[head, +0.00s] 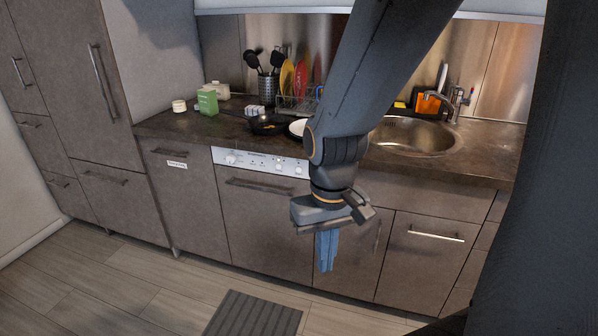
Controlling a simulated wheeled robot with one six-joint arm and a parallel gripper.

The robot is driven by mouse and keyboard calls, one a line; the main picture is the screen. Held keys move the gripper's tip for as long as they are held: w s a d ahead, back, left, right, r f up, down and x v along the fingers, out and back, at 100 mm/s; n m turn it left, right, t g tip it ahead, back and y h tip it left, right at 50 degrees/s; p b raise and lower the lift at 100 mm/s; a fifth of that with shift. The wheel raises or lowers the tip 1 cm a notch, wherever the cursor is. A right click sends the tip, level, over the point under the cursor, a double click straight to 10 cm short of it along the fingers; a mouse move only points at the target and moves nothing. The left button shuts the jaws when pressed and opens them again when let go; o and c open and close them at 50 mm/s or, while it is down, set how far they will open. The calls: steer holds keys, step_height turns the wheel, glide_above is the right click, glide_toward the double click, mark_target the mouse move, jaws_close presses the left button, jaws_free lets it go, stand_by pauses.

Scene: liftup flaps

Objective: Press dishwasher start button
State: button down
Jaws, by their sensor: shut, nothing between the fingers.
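The dishwasher (262,225) is built into the counter front left of the middle, with a wood-toned door and a bar handle. Its white control panel (258,162) runs along the top edge and carries several small knobs and buttons; which one is the start button is too small to tell. My gripper (326,268) hangs in front of the cabinets, right of and below the panel, with blue fingers pointing down. It is shut and empty, apart from the panel. My arm may hide the panel's right end.
The dark countertop (210,127) holds a green box (208,102), a pan (267,124) and a dish rack. A sink (412,135) lies at the right. A cabinet handle (436,236) sticks out at the right. A grey mat (254,314) lies on the otherwise clear floor.

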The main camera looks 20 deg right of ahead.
mark_target(299, 170)
steer(key=w+d+f+n+t+y+b, duration=0.1)
steer(key=w+f+n+t+b, duration=0.2)
steer(key=w, duration=1)
steer(key=w+d+f+n+t+y+b, duration=0.1)
steer(key=w+f+n+t+b, duration=0.3)
steer(key=w+t+b, duration=0.3)
steer(key=w+d+f+n+t+y+b, duration=0.1)
steer(key=w+t, duration=0.6)
steer(key=w, duration=1.1)
step_height(299, 170, down, 2)
steer(key=d+n+b, duration=0.1)
steer(key=n+b, duration=0.2)
steer(key=b, duration=0.1)
steer(key=shift+w+f+n, duration=0.2)
steer(key=shift+w+n, duration=0.1)
steer(key=shift+n, duration=0.1)
steer(key=shift+d, duration=0.1)
steer(key=shift+w+d+b, duration=0.35)
steer(key=shift+w+d, duration=0.5)
steer(key=shift+w, duration=0.35)
steer(key=shift+w+d+b, duration=0.35)
steer(key=shift+w+d, duration=0.5)
steer(key=shift+w, duration=0.3)
steer(key=shift+w+d+b, duration=0.35)
steer(key=shift+w+d, duration=0.5)
steer(key=shift+w, duration=0.35)
